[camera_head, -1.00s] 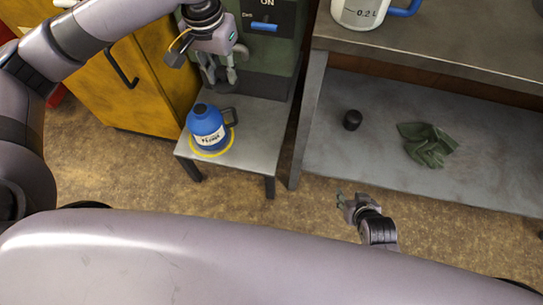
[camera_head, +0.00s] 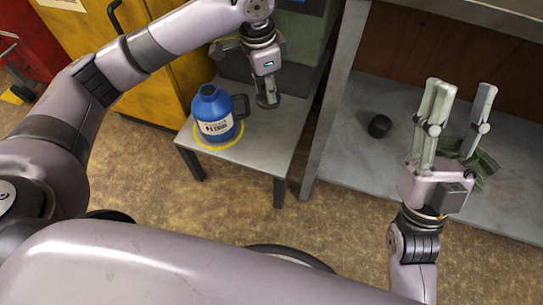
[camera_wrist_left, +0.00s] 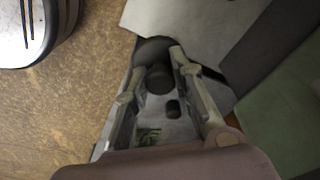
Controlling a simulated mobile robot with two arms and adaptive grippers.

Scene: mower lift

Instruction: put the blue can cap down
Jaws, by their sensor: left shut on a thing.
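The blue can (camera_head: 216,118) stands upright on a small grey table, inside a yellow ring, and shows no cap on its neck. My left gripper (camera_head: 266,97) is to the right of the can, over the table. In the left wrist view its fingers (camera_wrist_left: 164,75) are shut on a dark round piece, seemingly the can cap (camera_wrist_left: 158,79). In the head view the cap is hidden by the gripper. My right gripper (camera_head: 463,92) is open and empty, fingers apart, in front of the lower shelf.
The small table (camera_head: 262,135) has bare room right of the can. A black knob-like object (camera_head: 380,125) and a green glove (camera_head: 484,165), partly behind my right gripper, lie on the lower grey shelf (camera_head: 345,150). A yellow cabinet (camera_head: 165,60) stands behind the table.

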